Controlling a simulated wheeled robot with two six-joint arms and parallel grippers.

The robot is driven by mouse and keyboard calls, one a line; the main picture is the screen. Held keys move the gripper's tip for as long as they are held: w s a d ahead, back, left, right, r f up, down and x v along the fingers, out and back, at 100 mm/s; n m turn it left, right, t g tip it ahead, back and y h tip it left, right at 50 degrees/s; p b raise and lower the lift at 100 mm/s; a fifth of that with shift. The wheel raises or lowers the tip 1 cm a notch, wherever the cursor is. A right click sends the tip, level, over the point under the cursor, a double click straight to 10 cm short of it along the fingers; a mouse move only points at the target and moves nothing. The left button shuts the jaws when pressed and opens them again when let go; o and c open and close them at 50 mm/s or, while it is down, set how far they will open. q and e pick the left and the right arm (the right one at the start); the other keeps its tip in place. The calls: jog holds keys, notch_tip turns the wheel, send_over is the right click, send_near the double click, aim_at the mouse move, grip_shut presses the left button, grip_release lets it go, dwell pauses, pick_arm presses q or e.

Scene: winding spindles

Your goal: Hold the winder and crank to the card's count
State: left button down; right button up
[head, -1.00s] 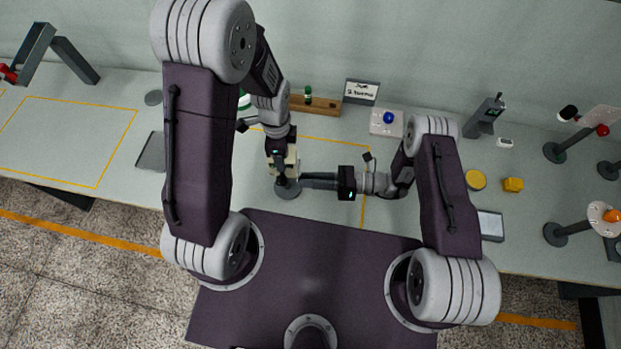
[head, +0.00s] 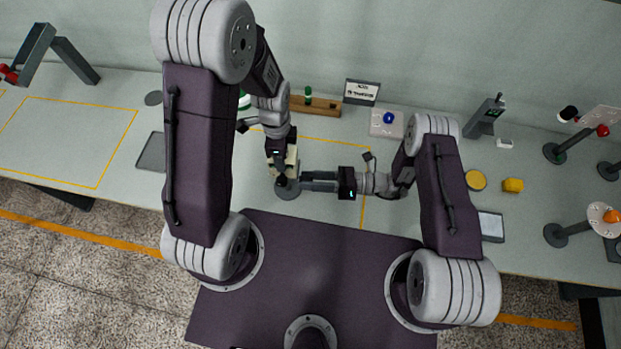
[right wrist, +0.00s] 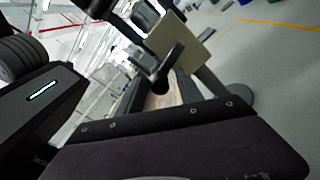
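The winder stands near the table's front edge on a round dark base (head: 287,192), with a cream plate (head: 292,157) above it. My left gripper (head: 283,165) is at the winder from above; its fingertips are hidden, so its grip does not show. My right gripper (head: 304,181) reaches in from the right, its tips at the dark crank knob (head: 281,181). In the right wrist view, the dark crank handle (right wrist: 167,72) lies across the fingertips in front of the cream plate (right wrist: 182,42). I cannot tell whether the fingers press on it. The card (head: 362,91) stands behind; its writing is blurred now.
A wooden rack (head: 325,107) with a green spool (head: 308,95) is at the back. A pad with a blue button (head: 388,118) is right of the card. A yellow disc (head: 475,180), a yellow block (head: 513,185) and stands are farther right.

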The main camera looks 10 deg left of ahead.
pick_arm(q)
jog(key=shift+d, duration=0.1)
pick_arm(e)
jog(key=w+d, duration=0.1)
jog(key=d, duration=1.1)
jog(key=shift+w, duration=0.25)
pick_arm(q)
jog(key=shift+c, duration=2.2)
grip_release()
jog(key=shift+r, duration=0.1)
